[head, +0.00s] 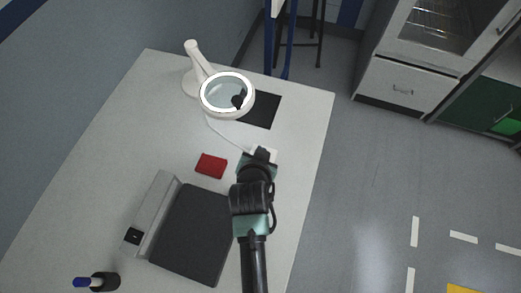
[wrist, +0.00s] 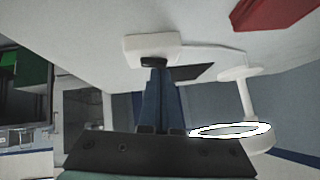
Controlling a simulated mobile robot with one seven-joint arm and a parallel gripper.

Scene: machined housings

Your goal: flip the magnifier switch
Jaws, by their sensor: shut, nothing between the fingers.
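The white magnifier lamp (head: 192,84) stands at the back of the table. Its round head has a bright white ring, which also shows in the wrist view (wrist: 230,130). A thin white cord runs from it to a small white switch box (wrist: 150,43) near the table's right side. My gripper (head: 261,154) is shut and empty, its tips at the switch box. In the wrist view the fingers reach up to the near edge of the box. Whether they touch it, and how the switch is set, I cannot tell; the gripper hides most of the box in the head view.
A red block (head: 211,165) lies left of my gripper. A dark panelled device (head: 190,232) and a dark holder with a blue-tipped item (head: 105,281) are nearer the front. A black mat (head: 263,110) lies by the lamp. The table's right edge is close to my gripper.

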